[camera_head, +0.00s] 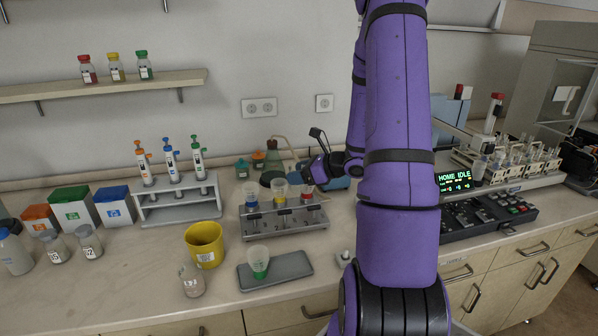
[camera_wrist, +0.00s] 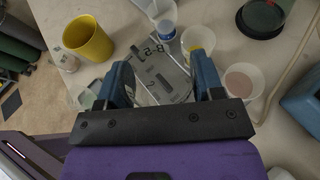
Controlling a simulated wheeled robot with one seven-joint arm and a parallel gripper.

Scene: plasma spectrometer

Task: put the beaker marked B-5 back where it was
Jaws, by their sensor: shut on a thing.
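My gripper (camera_wrist: 160,64) has its two blue fingers apart around a clear beaker (camera_wrist: 152,60). Dark lettering that reads like B-5, turned over, shows on it between the fingers, and the surface behind shows through it. In the head view my arm hides most of the gripper, and I cannot make out the held beaker there. The grey rack (camera_head: 286,226) stands below and holds a blue beaker (camera_head: 251,195), a yellow one (camera_head: 280,192) and a red one (camera_head: 306,193). In the wrist view the red one (camera_wrist: 243,82) is beside the right finger.
A green beaker (camera_head: 259,262) stands on a dark grey tray (camera_head: 290,265) in front of the rack. A yellow cup (camera_head: 204,245) and a small jar (camera_head: 191,279) are to the left. A flask (camera_head: 277,160) stands behind the rack. A keypad panel (camera_head: 485,215) lies at right.

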